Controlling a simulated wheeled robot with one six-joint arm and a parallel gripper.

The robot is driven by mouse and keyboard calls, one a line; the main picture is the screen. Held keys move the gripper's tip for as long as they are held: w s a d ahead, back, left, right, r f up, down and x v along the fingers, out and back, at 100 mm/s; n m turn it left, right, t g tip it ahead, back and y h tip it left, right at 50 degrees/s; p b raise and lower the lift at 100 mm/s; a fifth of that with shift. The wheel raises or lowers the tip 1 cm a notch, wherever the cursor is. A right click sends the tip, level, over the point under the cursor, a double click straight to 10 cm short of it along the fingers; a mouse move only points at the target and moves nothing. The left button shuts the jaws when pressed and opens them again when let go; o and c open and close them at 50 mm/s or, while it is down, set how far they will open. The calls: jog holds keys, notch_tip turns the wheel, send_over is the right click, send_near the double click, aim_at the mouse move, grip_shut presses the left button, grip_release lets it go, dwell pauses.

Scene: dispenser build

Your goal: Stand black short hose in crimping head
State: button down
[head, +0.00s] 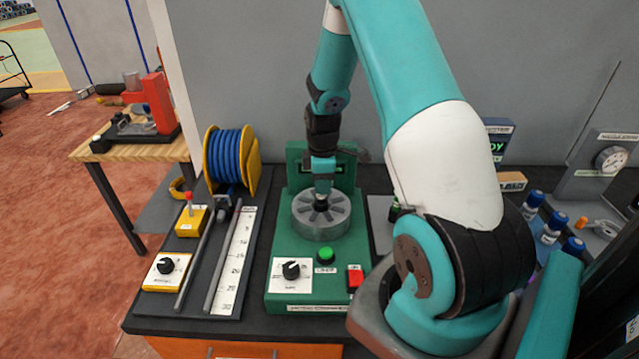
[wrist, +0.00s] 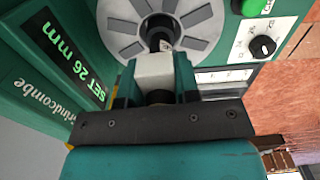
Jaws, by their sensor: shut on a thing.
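The crimping head (head: 309,222) is a round grey die ring with dark radial slots on top of the green machine. It also fills the top of the wrist view (wrist: 112,44). My gripper (head: 321,184) is directly above its centre, pointing down. In the wrist view my gripper (wrist: 153,80) is shut on a short black hose (wrist: 159,40), with a pale block between its teal fingers. The hose's visible end is at the dark centre opening of the head. I cannot tell how deep it sits; my gripper hides its upper part.
The green machine carries a dial (head: 291,270), a green button (head: 326,255), a red switch (head: 355,277) and a display reading "SET 26 mm" (wrist: 72,48). A blue hose reel (head: 231,158) and a ruler board (head: 233,262) stand left. Blue-capped bottles (head: 553,226) stand right.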

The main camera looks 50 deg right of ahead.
jog(key=shift+f, duration=0.2)
jog(key=c, duration=1.1)
grip_release()
notch_tip(320, 180, up, 11)
jog(key=p, duration=0.8)
